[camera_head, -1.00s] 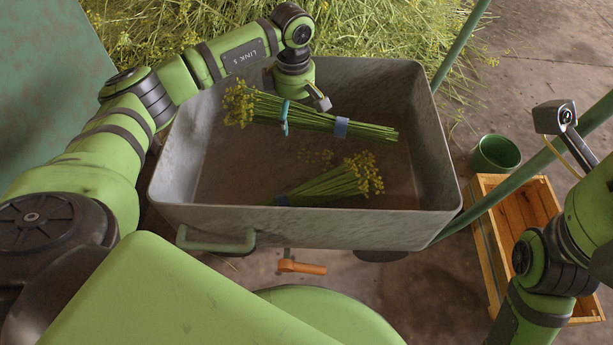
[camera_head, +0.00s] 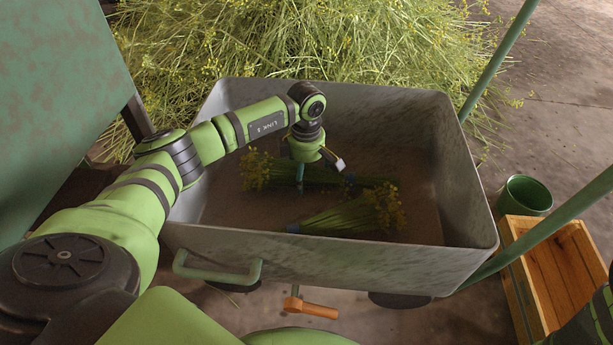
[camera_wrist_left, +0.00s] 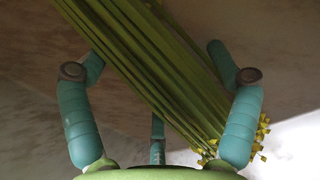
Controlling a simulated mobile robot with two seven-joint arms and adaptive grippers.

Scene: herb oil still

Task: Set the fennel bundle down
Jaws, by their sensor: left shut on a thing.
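My left gripper (camera_head: 300,183) is inside the grey metal bin (camera_head: 470,195), shut on a fennel bundle (camera_head: 325,176) with green stems and yellow flower heads at its left end. A blue band shows on its stems. The bundle lies roughly level, low in the bin; I cannot tell whether it touches the floor. In the left wrist view, the stems (camera_wrist_left: 150,60) run slantwise between the teal fingers. A second fennel bundle (camera_head: 340,217) lies on the bin floor, nearer to me, its flowers to the right. My right gripper is out of view.
A heap of cut fennel (camera_head: 300,40) lies behind the bin. A green bucket (camera_head: 526,195) and a wooden crate (camera_head: 545,285) stand to the right. The bin's near wall carries a green handle (camera_head: 215,272). Bare bin floor shows at the right.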

